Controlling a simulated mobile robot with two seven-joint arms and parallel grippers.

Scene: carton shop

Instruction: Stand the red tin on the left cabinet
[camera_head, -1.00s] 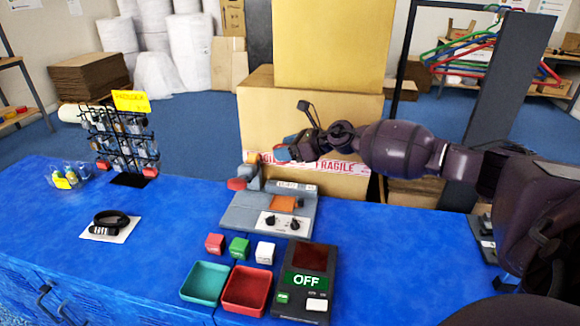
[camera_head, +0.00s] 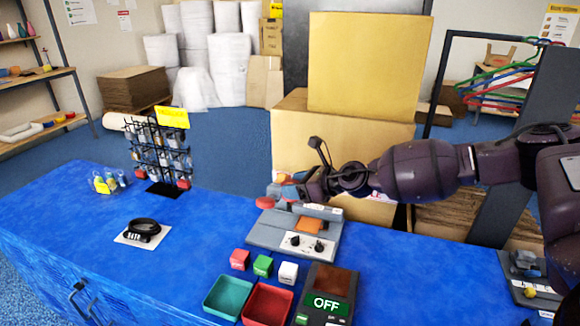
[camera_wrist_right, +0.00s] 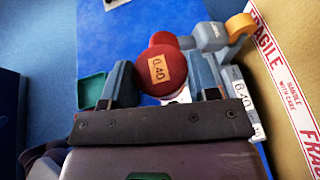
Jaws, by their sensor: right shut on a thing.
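I cannot tell a separate left cabinet. My left gripper is not in view.
The grey machine (camera_head: 262,236) with a red knob (camera_head: 265,203) is below the gripper. Nearby are a teal tray (camera_head: 228,297), a red tray (camera_head: 268,303) and small blocks. A keyring rack (camera_head: 160,150) stands left. Large cartons (camera_head: 370,60) are behind. The counter's left front is mostly clear.

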